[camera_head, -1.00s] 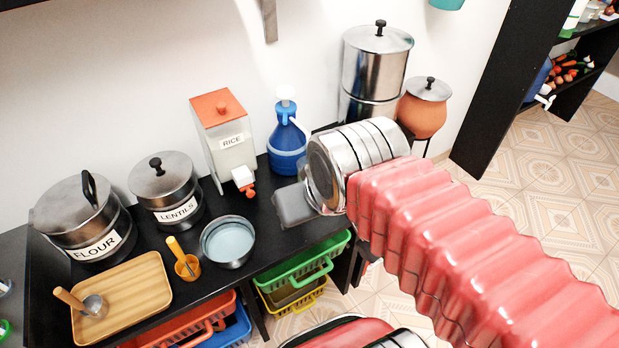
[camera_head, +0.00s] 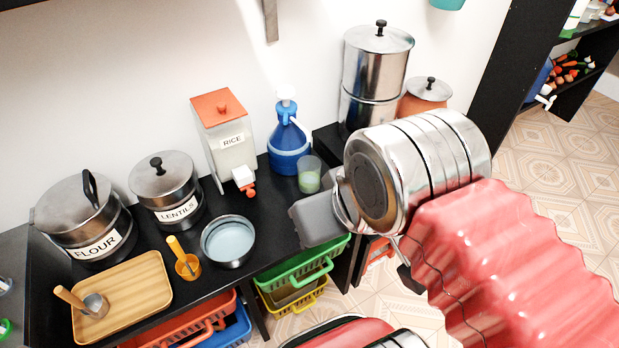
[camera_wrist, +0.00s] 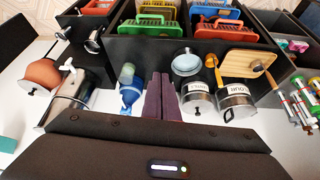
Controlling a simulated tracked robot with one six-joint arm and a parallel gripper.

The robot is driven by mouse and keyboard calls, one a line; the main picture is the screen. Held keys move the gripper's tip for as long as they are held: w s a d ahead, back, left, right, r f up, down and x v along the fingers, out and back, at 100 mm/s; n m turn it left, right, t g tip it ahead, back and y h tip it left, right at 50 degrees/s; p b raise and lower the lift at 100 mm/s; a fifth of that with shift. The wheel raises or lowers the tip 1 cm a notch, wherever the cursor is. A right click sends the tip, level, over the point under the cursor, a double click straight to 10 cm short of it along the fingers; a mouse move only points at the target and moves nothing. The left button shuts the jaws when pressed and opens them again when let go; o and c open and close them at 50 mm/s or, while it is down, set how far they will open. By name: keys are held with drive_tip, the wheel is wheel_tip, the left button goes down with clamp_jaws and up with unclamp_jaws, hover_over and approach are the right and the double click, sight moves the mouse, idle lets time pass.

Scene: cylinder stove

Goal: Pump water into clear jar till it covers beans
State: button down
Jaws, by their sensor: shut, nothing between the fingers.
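The clear jar (camera_head: 310,175) stands upright on the black counter, with pale green contents; I cannot make out a water level. The blue pump jug (camera_head: 288,145) stands just behind and left of it, its white pump head on top and spout towards the jar. In the wrist view, which is upside down, the jar (camera_wrist: 127,73) and jug (camera_wrist: 131,95) appear left of my gripper (camera_wrist: 161,82). Its purple fingers are together and empty, apart from both. In the head view, my wrist is in front of the jar, and the fingertips are not clearly visible.
The rice dispenser (camera_head: 225,135) stands left of the jug. A steel water filter (camera_head: 375,80) and clay pot (camera_head: 410,107) stand to the right. A bowl of water (camera_head: 228,241), lentils pot (camera_head: 166,192), flour pot (camera_head: 85,218) and wooden tray (camera_head: 150,285) occupy the left counter.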

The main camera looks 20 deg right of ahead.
drive_tip(key=shift+s+d+r, duration=0.1)
drive_tip(key=shift+s+r, duration=0.05)
drive_tip(key=shift+s, duration=0.8)
drive_tip(key=shift+s+d+r, duration=0.1)
drive_tip(key=shift+s+r, duration=0.05)
drive_tip(key=shift+s, duration=0.75)
drive_tip(key=w+f, duration=0.5)
drive_tip(key=w, duration=0.5)
drive_tip(key=shift+a+f, duration=0.3)
drive_tip(key=shift+a, duration=0.05)
